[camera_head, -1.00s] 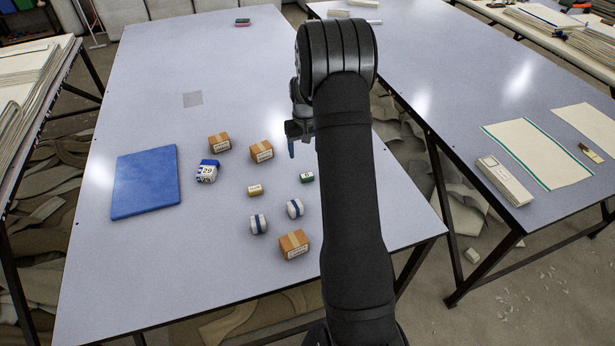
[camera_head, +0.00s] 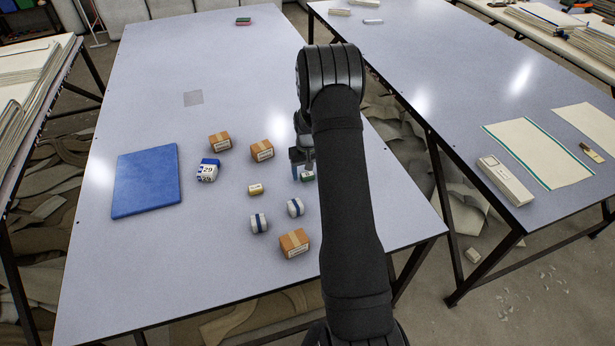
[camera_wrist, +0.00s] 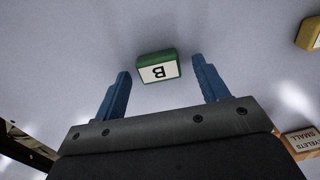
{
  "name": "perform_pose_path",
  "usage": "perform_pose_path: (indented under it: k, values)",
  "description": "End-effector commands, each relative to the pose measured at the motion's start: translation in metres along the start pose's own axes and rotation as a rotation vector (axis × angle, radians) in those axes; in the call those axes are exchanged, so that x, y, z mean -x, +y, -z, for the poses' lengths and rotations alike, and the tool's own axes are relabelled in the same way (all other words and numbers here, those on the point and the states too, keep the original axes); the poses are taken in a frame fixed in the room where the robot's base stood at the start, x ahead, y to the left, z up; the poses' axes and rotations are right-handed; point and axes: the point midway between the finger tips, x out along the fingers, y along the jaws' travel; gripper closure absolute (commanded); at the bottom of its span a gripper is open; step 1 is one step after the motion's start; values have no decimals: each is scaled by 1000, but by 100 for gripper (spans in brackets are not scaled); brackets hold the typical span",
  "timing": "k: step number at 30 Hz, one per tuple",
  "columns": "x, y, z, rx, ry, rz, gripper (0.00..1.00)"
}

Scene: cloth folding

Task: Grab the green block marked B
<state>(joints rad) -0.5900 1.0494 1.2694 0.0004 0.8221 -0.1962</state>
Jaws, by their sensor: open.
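The green block marked B (camera_head: 308,177) lies on the grey table, just left of my arm in the head view. In the wrist view the green block (camera_wrist: 158,68) shows a white face with an upside-down B. It sits between the lines of my two blue fingers, slightly beyond their tips. My gripper (camera_wrist: 161,74) is open and empty, with one finger to each side of the block and a gap on both sides. In the head view my gripper (camera_head: 301,170) is low beside the block and partly hides it. I cannot tell its exact height.
A small yellow block (camera_head: 256,189) lies left of the green block. Two white rolls with blue bands (camera_head: 295,207) and several cardboard boxes (camera_head: 262,150) stand around. A blue folded cloth (camera_head: 146,180) and a white-blue block marked 29 (camera_head: 208,170) lie further left. The table's right edge is near.

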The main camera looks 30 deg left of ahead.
Motion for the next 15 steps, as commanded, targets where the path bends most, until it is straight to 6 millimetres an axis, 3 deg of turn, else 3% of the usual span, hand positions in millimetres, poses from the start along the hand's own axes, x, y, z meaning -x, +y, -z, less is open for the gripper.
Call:
perform_pose_path:
  k: [2, 9, 15]
  values:
    - [0, 0, 0, 0, 0, 0, 33]
    - [0, 0, 0, 0, 0, 0, 78]
    - [0, 0, 0, 0, 0, 0, 81]
